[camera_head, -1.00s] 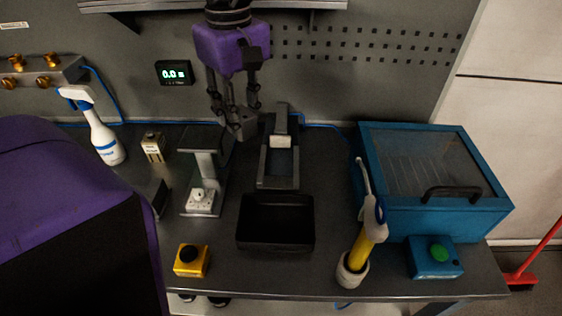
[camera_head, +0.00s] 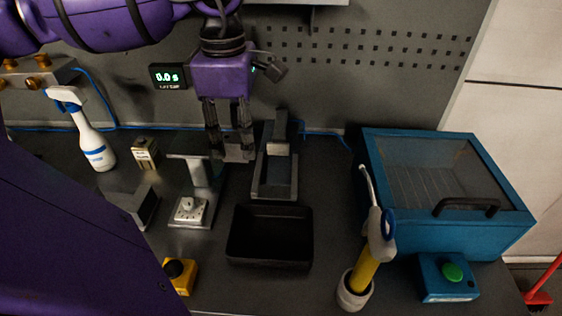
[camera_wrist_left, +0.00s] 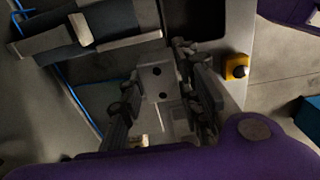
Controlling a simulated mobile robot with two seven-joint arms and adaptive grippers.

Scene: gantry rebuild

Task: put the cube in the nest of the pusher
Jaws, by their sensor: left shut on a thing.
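My left gripper (camera_head: 237,150) comes down from above, shut on a grey metal cube (camera_head: 236,153). In the left wrist view the cube (camera_wrist_left: 156,83) shows a pale face with dark holes between the fingers. The pusher (camera_head: 274,180) is a dark grey frame with side rails and a lighter block, just right of the cube in the head view. In the left wrist view the pusher (camera_wrist_left: 110,43) lies at the upper left, apart from the cube. I cannot make out the nest clearly. My right gripper is not in view.
A grey stand (camera_head: 199,180) with a white socket block is left of the pusher. A black tray (camera_head: 270,262) lies in front. A spray bottle (camera_head: 97,150) stands left.

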